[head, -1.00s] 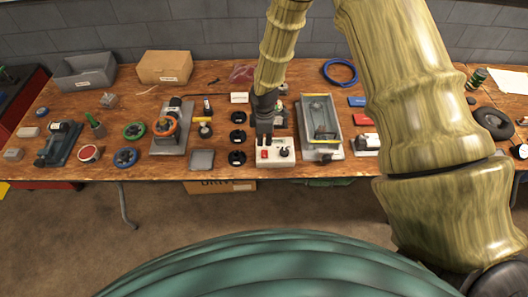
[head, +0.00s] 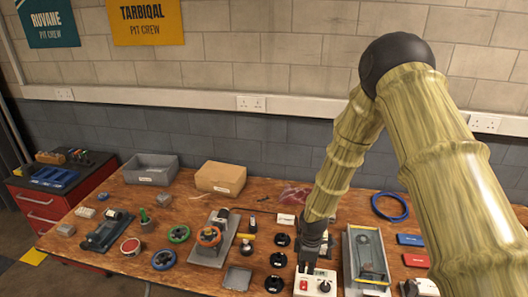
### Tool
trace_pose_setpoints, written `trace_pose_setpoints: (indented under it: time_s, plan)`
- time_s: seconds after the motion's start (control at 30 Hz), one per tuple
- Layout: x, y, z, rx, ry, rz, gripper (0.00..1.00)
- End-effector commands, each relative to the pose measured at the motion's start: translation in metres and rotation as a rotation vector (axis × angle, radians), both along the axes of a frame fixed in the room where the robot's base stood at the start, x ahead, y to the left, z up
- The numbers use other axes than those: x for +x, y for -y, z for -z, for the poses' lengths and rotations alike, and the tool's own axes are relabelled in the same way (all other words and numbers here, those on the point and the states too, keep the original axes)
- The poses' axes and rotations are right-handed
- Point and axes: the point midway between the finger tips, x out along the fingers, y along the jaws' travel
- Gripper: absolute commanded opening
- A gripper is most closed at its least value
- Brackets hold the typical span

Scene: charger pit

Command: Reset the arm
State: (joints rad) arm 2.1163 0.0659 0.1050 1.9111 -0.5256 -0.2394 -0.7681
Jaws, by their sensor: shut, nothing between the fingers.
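My gripper (head: 308,262) is dark and points down at the workbench (head: 190,205). It is shut, with nothing seen between its fingers.
A grey metal tray (head: 347,262) stands close to the gripper's right. Black round holders (head: 278,260) sit to its left. A charger-like unit with an orange ring (head: 209,237), a grey bin (head: 150,168) and a cardboard box (head: 221,177) are farther left. A block wall stands behind.

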Motion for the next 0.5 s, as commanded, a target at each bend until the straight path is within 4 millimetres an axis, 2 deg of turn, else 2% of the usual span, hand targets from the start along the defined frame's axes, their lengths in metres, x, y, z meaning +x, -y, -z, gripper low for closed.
trace_pose_setpoints:
  time_s: [0.07, 0.17, 0.3, 0.37, 0.5]
  plan:
    - [-0.013, -0.002, 0.015, 0.011, -0.01, 0.035, 0.0]
    - [-0.043, -0.006, 0.046, 0.041, -0.027, 0.128, 0.0]
    - [-0.104, -0.011, 0.097, 0.086, -0.053, 0.34, 0.0]
    - [-0.132, -0.011, 0.118, 0.098, -0.063, 0.443, 0.0]
    - [-0.202, -0.007, 0.159, 0.106, -0.078, 0.701, 0.0]
